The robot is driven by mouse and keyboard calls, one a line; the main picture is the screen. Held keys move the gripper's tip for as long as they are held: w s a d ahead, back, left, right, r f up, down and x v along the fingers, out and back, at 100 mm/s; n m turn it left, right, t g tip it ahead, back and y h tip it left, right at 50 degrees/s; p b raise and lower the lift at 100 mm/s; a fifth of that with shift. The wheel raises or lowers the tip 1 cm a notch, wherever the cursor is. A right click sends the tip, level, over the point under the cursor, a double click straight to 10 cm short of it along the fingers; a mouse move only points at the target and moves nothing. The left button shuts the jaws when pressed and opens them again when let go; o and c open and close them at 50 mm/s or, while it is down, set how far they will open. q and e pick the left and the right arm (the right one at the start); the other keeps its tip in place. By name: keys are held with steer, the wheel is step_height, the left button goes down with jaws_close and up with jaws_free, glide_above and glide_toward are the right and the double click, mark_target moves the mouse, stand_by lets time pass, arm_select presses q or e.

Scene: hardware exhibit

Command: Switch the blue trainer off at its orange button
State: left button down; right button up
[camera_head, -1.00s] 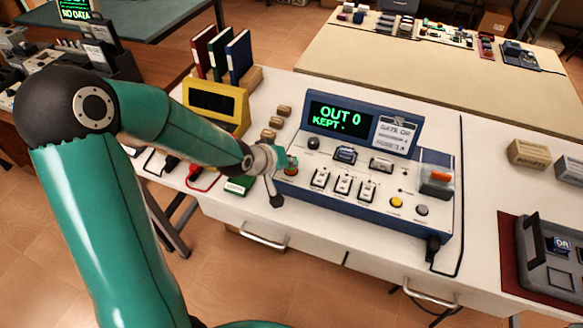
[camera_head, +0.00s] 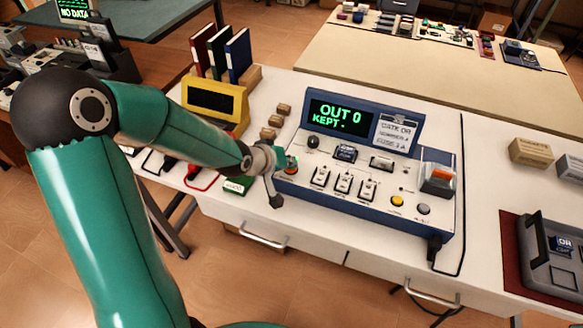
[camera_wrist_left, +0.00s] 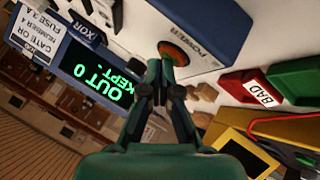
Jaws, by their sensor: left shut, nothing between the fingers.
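The blue trainer (camera_head: 376,208) stands on the white table, its green-lettered screen (camera_head: 340,117) reading "OUT 0" and "KEPT -". Its round orange button (camera_wrist_left: 175,52), beside the label "POWER", is in the left wrist view; in the head view the button (camera_head: 291,169) is at the panel's left end, partly hidden by my gripper. My left gripper (camera_head: 284,160) is shut and empty at that button. In the left wrist view its fingertips (camera_wrist_left: 160,68) overlap the button's edge; I cannot tell whether they touch it. My right gripper is not in view.
A yellow-framed display (camera_head: 214,103) and wooden blocks stand left of the trainer. A green tray (camera_wrist_left: 301,78) and a red "BAD" tray (camera_wrist_left: 252,88) lie near the button. Switches and a yellow button (camera_head: 397,201) are elsewhere on the panel. A grey tray (camera_head: 535,262) is at right.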

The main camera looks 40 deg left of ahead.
arm_select(q)
steer(key=shift+f, duration=0.1)
stand_by(0.3)
steer(key=shift+r, duration=0.6)
step_height(320, 180, up, 6)
steer(key=p, duration=0.5)
stand_by(0.5)
